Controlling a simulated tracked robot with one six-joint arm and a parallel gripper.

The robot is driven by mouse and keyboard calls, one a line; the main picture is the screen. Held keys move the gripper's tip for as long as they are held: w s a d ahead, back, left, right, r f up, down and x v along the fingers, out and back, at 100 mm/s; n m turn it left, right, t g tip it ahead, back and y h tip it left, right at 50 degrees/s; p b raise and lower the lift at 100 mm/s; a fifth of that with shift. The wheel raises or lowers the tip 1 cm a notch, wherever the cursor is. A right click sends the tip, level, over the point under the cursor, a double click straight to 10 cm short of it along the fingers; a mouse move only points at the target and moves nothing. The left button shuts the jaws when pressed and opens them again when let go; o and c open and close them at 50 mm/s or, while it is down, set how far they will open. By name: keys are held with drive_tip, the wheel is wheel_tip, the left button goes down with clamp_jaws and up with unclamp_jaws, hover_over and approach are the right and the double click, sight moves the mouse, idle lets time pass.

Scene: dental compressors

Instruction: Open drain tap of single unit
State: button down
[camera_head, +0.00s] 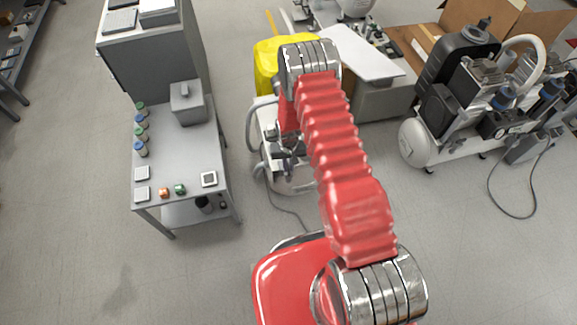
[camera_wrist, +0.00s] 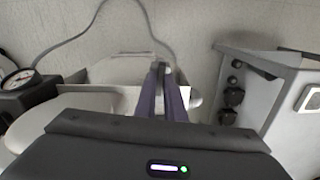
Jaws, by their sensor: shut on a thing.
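The single unit, a compressor with a white tank (camera_head: 297,185), stands on the floor left of centre in the head view, partly behind my red arm. Its white tank (camera_wrist: 122,72) also shows in the wrist view, with a round pressure gauge (camera_wrist: 18,79) at the left. My gripper (camera_wrist: 162,70) has its two purple fingers close together at the tank's right end, shut on the drain tap. The tap is mostly hidden between the fingertips. In the head view my gripper is small and mixed with the unit's parts.
A grey bench (camera_head: 185,155) with bottles and small parts stands close to the left of the unit; its edge (camera_wrist: 265,62) is near in the wrist view. A yellow container (camera_head: 265,65) stands behind. A larger compressor (camera_head: 420,140) is at right. The front floor is clear.

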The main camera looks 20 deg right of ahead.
drive_tip(key=shift+n, duration=0.8)
drive_tip(key=c, duration=1.8)
unclamp_jaws()
drive_tip(key=shift+c, duration=0.2)
wheel_tip(320, 180, up, 14)
drive_tip(key=shift+f, duration=0.15)
drive_tip(key=shift+s, duration=0.1)
